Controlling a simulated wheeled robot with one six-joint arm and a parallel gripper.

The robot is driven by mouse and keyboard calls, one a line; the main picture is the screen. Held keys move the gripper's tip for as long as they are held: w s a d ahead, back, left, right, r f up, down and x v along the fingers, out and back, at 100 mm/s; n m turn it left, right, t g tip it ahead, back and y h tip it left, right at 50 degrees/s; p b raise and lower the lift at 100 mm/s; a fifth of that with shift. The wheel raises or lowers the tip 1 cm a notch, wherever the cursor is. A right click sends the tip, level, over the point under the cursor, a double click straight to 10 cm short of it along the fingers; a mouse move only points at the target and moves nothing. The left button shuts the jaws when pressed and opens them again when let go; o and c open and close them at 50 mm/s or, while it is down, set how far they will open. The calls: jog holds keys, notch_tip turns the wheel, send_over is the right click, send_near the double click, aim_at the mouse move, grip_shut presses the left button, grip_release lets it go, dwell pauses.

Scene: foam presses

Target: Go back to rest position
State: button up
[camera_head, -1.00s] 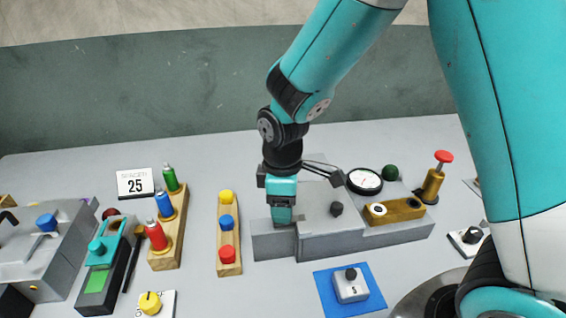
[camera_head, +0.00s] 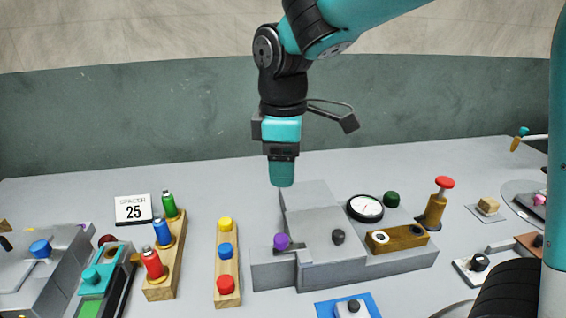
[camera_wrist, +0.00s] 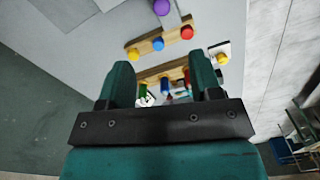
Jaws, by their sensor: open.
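My gripper (camera_head: 281,183) hangs in the air above the grey press block (camera_head: 330,218), pointing down, clear of everything below. In the wrist view its two teal fingers (camera_wrist: 165,88) stand apart with nothing held between them. A purple knob (camera_head: 281,241) sits on the left part of the press block, below my gripper; it also shows at the top of the wrist view (camera_wrist: 162,7).
A wooden strip with yellow, blue and red knobs (camera_head: 226,263) lies left of the press. Beyond it are a rack of small bottles (camera_head: 165,255) and a "25" card (camera_head: 133,210). A dial gauge (camera_head: 365,208) and a red-topped plunger (camera_head: 437,205) stand right. Air above the table is free.

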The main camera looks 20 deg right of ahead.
jog(key=s+a+m+y, duration=0.1)
jog(key=s+m+y, duration=0.1)
jog(key=s, duration=0.6)
jog(key=s+a+m+y, duration=0.2)
jog(key=s+m, duration=0.1)
jog(key=s, duration=0.6)
jog(key=shift+s+a+f, duration=0.2)
jog(key=shift+a+f, duration=0.1)
jog(key=shift+f, duration=0.1)
jog(key=shift+c, duration=0.4)
